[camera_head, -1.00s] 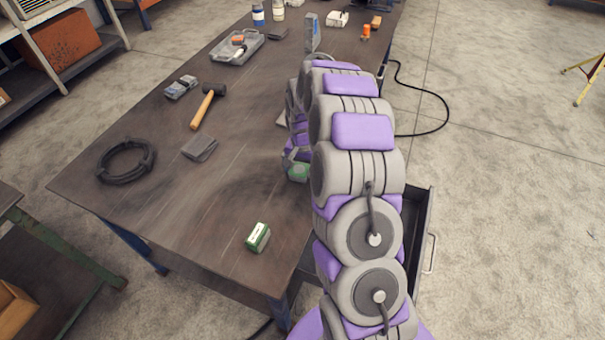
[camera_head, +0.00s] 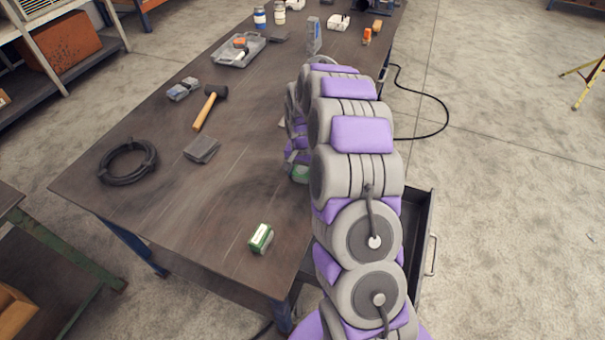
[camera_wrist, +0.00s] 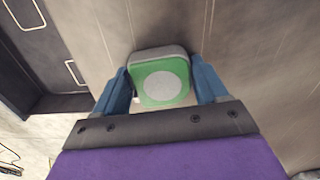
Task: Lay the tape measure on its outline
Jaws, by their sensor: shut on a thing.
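The tape measure (camera_wrist: 163,82) is green with a pale round disc and a grey edge. My gripper (camera_wrist: 162,88) is shut on it, with a blue finger on each side. In the head view my arm hides most of the gripper, and a bit of green (camera_head: 299,174) shows beside it near the bench's right edge. In the wrist view a dark open drawer (camera_wrist: 45,60) at the left bears thin white outlines (camera_wrist: 66,73). I cannot tell which one is the tape measure's.
A green and white box (camera_head: 260,238) stands on the bench (camera_head: 150,215) near its front corner. A hammer (camera_head: 205,108), a cable coil (camera_head: 127,162) and a grey folded item (camera_head: 201,150) lie farther left. The open drawer (camera_head: 418,220) juts out at the right.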

